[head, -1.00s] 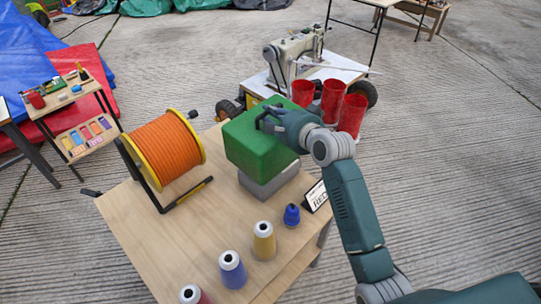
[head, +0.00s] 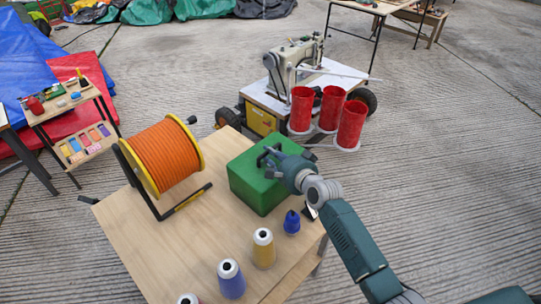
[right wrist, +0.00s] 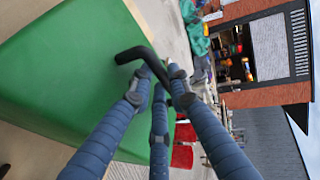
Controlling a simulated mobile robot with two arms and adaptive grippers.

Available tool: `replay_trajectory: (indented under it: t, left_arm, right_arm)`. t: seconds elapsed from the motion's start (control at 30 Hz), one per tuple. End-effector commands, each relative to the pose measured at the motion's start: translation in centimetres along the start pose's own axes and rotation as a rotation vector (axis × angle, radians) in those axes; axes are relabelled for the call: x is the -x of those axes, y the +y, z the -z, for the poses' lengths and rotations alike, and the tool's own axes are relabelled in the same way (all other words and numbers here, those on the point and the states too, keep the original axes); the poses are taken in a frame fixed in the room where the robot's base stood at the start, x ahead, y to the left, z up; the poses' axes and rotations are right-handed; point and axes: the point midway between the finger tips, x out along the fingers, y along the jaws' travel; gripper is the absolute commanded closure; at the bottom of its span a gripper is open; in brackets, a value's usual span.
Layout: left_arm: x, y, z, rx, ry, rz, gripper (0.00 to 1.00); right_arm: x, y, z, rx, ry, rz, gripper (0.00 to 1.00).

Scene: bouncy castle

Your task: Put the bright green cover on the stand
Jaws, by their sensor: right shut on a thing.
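The bright green cover (head: 250,190) is a box shape, upright at the right side of the wooden table. It also fills the left of the right wrist view (right wrist: 60,75). My right gripper (head: 272,160) is above it, shut on the black bent handle (right wrist: 145,62) on its top; its fingers (right wrist: 157,84) close around the handle. The grey stand is hidden; the cover is where it showed before. I cannot tell whether the cover's lower edge touches the table. My left gripper is not in view.
On the table (head: 150,250) stand an orange cable reel (head: 165,155), a yellow spool (head: 263,250), a blue spool (head: 231,280) and a small blue bottle (head: 292,222). A dark sign (head: 310,212) is partly behind my arm. Red cups (head: 330,108) and a sewing machine (head: 290,62) are behind.

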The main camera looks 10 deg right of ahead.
Motion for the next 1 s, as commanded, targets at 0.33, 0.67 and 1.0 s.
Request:
replay_trajectory:
  t: [0.33,0.67,1.0]
  left_arm:
    - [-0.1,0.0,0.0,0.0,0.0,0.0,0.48]
    - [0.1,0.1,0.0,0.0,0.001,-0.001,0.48]
    - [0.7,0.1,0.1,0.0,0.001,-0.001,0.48]
  right_arm:
    - [-0.1,0.2,-0.1,-0.001,-0.001,0.0,0.65]
    - [0.0,-0.1,0.0,-0.001,-0.001,0.0,0.64]
    - [5.3,0.0,-0.1,-0.002,-0.001,-0.001,0.64]
